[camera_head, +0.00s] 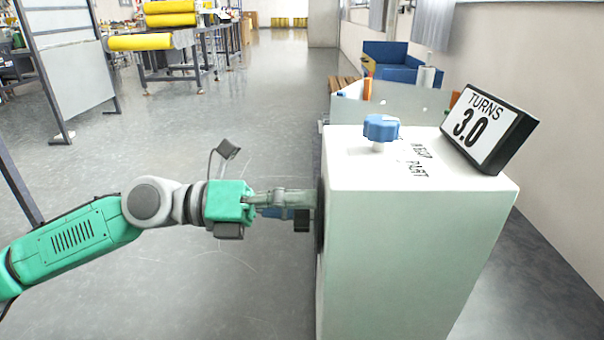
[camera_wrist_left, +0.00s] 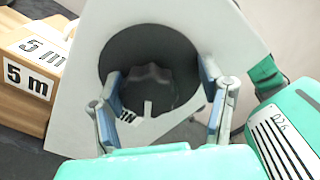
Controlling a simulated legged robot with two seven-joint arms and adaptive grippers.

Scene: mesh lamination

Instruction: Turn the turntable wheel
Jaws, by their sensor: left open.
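The white box (camera_head: 400,240) stands on the floor at the right of the head view. A dark round wheel (camera_head: 320,215) is on its left side, seen nearly edge-on. In the left wrist view the wheel (camera_wrist_left: 118,60) is a dark grey disc on a white panel, with a dark lobed knob (camera_wrist_left: 152,90) at its middle. My left gripper (camera_head: 298,205) points at the wheel from the left. In the left wrist view its open fingers (camera_wrist_left: 160,80) are on either side of the knob. I cannot tell whether they touch it. My right gripper is not in view.
A blue knob (camera_head: 381,127) and a sign (camera_head: 487,128) reading "TURNS 3.0" are on top of the box. A wooden block marked "5 m" (camera_wrist_left: 32,62) shows in the left wrist view. A rack (camera_head: 70,60) stands at the far left. The floor between is clear.

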